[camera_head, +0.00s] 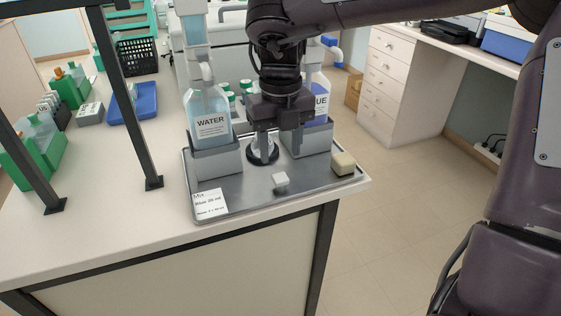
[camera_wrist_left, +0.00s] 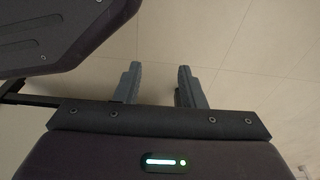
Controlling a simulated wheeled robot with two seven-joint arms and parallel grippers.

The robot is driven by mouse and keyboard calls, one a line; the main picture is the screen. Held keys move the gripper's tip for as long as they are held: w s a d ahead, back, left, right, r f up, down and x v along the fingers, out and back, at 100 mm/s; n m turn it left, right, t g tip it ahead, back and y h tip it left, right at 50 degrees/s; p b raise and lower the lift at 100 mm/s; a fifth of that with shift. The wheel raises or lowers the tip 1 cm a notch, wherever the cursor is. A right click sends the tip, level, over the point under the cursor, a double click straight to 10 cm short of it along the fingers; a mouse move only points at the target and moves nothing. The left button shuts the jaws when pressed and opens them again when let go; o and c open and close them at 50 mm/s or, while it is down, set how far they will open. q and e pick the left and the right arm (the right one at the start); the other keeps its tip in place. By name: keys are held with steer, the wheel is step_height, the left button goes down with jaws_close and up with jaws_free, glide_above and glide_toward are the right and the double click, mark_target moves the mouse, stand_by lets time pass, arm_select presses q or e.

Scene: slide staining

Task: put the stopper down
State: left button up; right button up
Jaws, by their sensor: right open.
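A small pale grey-white piece (camera_head: 280,182), which looks like the stopper, sits on the metal tray (camera_head: 240,196) near its front edge. My right gripper (camera_head: 266,150) points down over the tray, open, its fingers apart on either side of a round white-and-dark vessel. That vessel is mostly hidden under the gripper. The small pale piece is in front of the fingers and apart from them. My left gripper (camera_wrist_left: 159,80) shows only in the left wrist view, open and empty above bare floor.
A WATER bottle (camera_head: 208,118) in a grey holder stands left of my right gripper. A bottle with a blue label (camera_head: 318,100) stands right of it. A beige block (camera_head: 343,163) and a white note card (camera_head: 210,204) lie on the tray. A black post (camera_head: 130,100) rises at left.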

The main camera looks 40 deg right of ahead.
mark_target(281, 177)
arm_select(q)
steer(key=s, duration=0.1)
steer(key=s+f+p, duration=0.1)
steer(key=s, duration=0.2)
steer(key=shift+a+f+p, duration=0.15)
steer(key=shift+a+p, duration=0.15)
steer(key=shift+a, duration=0.05)
arm_select(e)
step_height(281, 177, up, 6)
steer(key=shift+f, duration=0.1)
